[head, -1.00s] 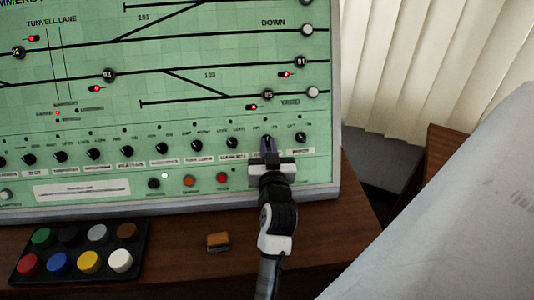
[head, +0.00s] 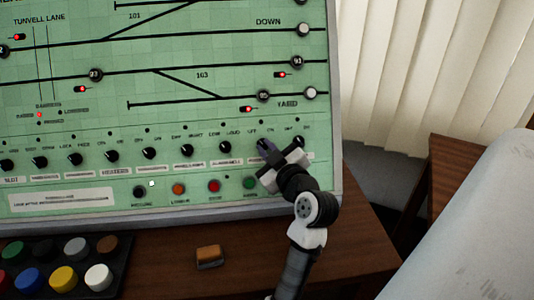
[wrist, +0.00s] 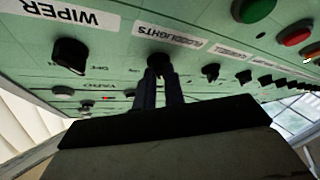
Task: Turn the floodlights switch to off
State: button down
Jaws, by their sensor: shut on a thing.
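The floodlights switch is a black rotary knob (wrist: 158,61) under a white label ending in "LIGHTS" (wrist: 165,32) in the wrist view. My gripper (wrist: 160,82) is shut on this knob, with its two dark fingers close together against it. In the head view my gripper (head: 265,146) reaches the lower right of the green panel (head: 215,118), its wrist tilted toward the lower right. The fingers hide most of the knob there, so I cannot tell which way its pointer faces.
The wiper knob (wrist: 70,55) is beside the gripped knob. A row of similar knobs runs left in the head view. A tray of coloured caps (head: 118,270) and an orange-brown block (head: 209,256) lie on the desk.

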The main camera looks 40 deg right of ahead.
dwell(0.4)
jog(key=c, duration=1.5)
grip_release()
jog(key=b+v, duration=0.2)
jog(key=v, duration=1.1)
jog(key=shift+s, duration=0.4)
